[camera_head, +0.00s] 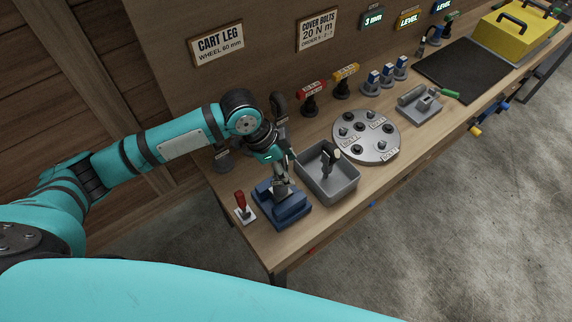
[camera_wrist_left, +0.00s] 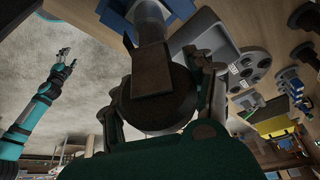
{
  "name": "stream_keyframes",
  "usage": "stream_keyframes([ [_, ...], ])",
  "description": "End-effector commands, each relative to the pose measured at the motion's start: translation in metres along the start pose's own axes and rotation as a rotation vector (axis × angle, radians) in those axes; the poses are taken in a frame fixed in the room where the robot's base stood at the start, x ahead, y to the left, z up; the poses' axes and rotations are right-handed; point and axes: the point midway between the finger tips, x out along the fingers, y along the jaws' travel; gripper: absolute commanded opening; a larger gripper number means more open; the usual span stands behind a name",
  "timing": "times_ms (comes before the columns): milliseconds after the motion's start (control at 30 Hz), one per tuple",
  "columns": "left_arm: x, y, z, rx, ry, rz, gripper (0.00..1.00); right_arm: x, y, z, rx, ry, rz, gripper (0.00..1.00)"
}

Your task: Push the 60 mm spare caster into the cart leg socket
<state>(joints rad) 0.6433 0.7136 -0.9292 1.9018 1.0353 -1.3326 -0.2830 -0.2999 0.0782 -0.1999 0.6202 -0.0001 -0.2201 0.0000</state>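My left gripper (camera_head: 279,166) is over the blue clamp block (camera_head: 283,209) on the bench's near-left end. In the left wrist view its fingers close around a dark round wheel with a fork (camera_wrist_left: 158,95), which looks like the caster. A grey cylindrical leg (camera_wrist_left: 150,14) lines up with the caster's far end; whether the stem is inside its socket is hidden. The leg (camera_head: 281,188) stands upright in the clamp block in the head view. My right gripper (camera_wrist_left: 66,56) shows only in the left wrist view, apart from the bench, its fingers spread and empty.
A grey bin (camera_head: 345,184) holding another dark caster-like part (camera_head: 328,158) stands right of the clamp block. A red-handled toggle (camera_head: 241,205) stands left of it. A round bolt plate (camera_head: 366,136) lies farther right. The sign wall (camera_head: 216,45) rises behind.

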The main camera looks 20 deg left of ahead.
Motion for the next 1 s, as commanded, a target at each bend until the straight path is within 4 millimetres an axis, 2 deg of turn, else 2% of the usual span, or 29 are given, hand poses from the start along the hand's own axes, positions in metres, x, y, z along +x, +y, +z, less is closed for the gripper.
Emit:
stream_keyframes([
  [267,0.000,0.000,0.001,-0.001,-0.002,0.001,0.58,0.000,0.004,0.001,-0.002,-0.001,0.004,0.60],
  [367,-0.007,0.000,0.001,-0.001,-0.001,-0.001,0.58,0.000,0.004,0.001,-0.002,-0.001,0.004,0.60],
  [467,-0.021,-0.001,0.000,0.000,0.000,-0.002,0.58,0.000,0.003,0.001,-0.002,-0.001,0.003,0.60],
  [800,-0.092,-0.001,0.000,0.001,0.000,-0.004,0.58,0.000,0.002,0.001,-0.001,-0.001,0.002,0.60],
  [1000,-0.115,0.000,0.000,0.000,-0.001,-0.001,0.58,0.000,0.001,0.001,-0.001,-0.001,0.002,0.60],
])
